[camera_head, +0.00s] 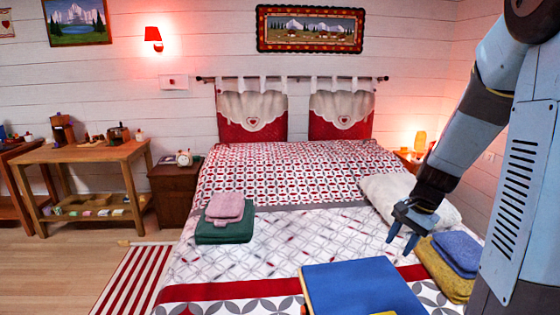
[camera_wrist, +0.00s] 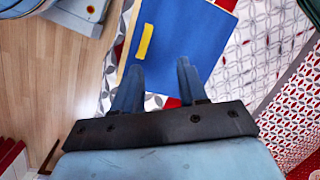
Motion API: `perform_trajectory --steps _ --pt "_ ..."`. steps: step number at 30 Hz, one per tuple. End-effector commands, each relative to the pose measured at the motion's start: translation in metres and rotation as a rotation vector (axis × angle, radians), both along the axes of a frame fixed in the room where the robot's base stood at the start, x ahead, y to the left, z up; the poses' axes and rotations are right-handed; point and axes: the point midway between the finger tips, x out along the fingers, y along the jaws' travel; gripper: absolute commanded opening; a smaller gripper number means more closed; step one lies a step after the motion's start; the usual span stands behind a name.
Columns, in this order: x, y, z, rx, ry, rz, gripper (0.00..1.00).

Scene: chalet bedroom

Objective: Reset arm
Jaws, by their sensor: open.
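My gripper (camera_head: 403,240) is in the air over the right part of the bed, with its fingers pointing down. Its two blue fingers are apart with nothing between them; they also show in the wrist view (camera_wrist: 158,82). My arm comes in from the right side of the head view. A blue flat-topped object (camera_head: 362,287) with a yellow edge lies at the front of the bed. In the wrist view the blue surface (camera_wrist: 185,40) is beyond the fingertips, with a yellow strip (camera_wrist: 145,42) on it.
A pink folded cloth (camera_head: 226,206) lies on a green one (camera_head: 224,232) at the bed's left. A white pillow (camera_head: 385,190) is behind my gripper. Blue (camera_head: 458,252) and yellow (camera_head: 440,277) folded cloths lie right of it. A nightstand (camera_head: 175,190) stands left of the bed.

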Motion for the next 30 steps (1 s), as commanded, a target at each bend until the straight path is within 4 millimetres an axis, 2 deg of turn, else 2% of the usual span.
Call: perform_trajectory --steps 1,3,15,24,30 --pt "-0.005 0.007 0.014 -0.015 -0.030 0.041 0.42" --pt "-0.011 0.014 0.030 -0.038 -0.063 0.096 0.42" --pt "-0.064 0.050 0.108 -0.183 -0.248 0.399 0.42" --pt "-0.112 0.067 0.152 -0.315 -0.382 0.607 0.42" --pt "-0.144 0.074 0.172 -0.403 -0.457 0.722 0.42"
